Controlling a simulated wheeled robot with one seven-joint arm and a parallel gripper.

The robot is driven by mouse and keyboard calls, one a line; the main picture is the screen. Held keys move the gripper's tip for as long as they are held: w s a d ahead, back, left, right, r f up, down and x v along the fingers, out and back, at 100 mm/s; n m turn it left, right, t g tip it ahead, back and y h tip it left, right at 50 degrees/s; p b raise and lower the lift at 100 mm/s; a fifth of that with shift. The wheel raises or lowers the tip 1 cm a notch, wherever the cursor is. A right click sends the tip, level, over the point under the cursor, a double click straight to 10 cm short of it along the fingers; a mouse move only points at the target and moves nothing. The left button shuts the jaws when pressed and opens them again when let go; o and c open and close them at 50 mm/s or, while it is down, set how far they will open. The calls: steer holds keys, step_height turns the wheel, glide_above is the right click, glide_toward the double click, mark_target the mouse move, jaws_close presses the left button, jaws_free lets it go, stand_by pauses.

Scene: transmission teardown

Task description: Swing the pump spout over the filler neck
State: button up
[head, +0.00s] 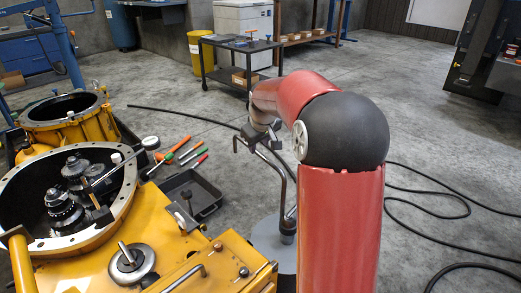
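The pump is a grey drum (268,236) on the floor right of the yellow transmission housing (215,265). A dark riser pipe (288,222) stands on it, and a thin bent spout (258,152) runs from its top toward the left, its tip hooking down. My gripper (258,139) is at the spout, beside or around it. My red arm partly hides it, and I cannot tell whether the fingers are closed. A round grey fitting with a short rod (131,262) sits on the housing top. I cannot tell for certain which fitting is the filler neck.
The open bell housing (100,225) shows gears inside. A dark tray (192,193) and several coloured-handled tools (185,155) lie behind the housing. A black cart (238,65) stands farther back.

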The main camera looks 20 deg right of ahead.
mark_target(258, 153)
steer(key=x, duration=0.4)
steer(key=shift+w+f, duration=0.2)
steer(key=shift+f, duration=0.2)
steer(key=shift+c, duration=0.2)
jaws_close()
